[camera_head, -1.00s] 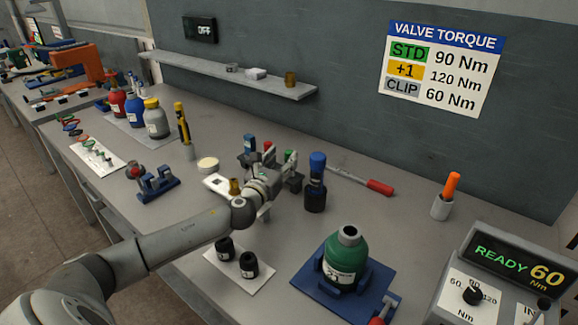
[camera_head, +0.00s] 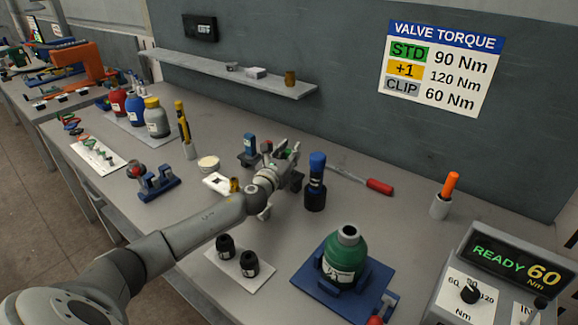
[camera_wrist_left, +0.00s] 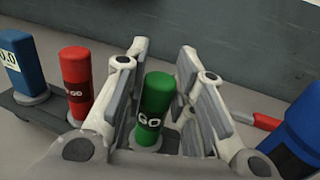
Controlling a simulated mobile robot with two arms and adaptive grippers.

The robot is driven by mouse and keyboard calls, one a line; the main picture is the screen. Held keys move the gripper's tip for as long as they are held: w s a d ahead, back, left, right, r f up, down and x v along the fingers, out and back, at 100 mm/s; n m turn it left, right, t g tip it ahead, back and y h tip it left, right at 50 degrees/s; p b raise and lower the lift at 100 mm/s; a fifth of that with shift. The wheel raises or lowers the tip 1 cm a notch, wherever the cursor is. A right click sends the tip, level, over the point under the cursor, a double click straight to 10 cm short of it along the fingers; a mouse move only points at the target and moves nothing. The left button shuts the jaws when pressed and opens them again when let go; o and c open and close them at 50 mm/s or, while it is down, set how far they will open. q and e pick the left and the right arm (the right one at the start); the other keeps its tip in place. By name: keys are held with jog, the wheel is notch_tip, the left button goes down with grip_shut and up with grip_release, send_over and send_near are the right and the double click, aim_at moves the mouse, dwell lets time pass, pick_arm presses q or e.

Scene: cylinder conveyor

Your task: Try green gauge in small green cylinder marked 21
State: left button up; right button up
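The green gauge (camera_wrist_left: 155,105), marked GO, stands upright in a dark holder (camera_wrist_left: 35,115) in the left wrist view. My left gripper (camera_wrist_left: 165,75) is open, with its fingers on both sides of the gauge; a gap shows on the right side. In the head view, my left gripper (camera_head: 280,158) is at the gauge holder and mostly hides it. The green cylinder (camera_head: 345,252) sits upright in a blue fixture (camera_head: 318,290) at the front, with an open grey neck and a white label, partly legible. My right gripper is not in view.
In the wrist view, a red gauge (camera_wrist_left: 76,82) and a blue gauge (camera_wrist_left: 22,65) stand left of the green one. A blue-and-black tool (camera_head: 316,182) stands close right of the gripper. A red-handled wrench (camera_head: 378,186) lies behind. Two black caps (camera_head: 249,263) sit on a white mat.

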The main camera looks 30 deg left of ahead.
pick_arm(q)
grip_shut()
jog(key=shift+r, duration=0.15)
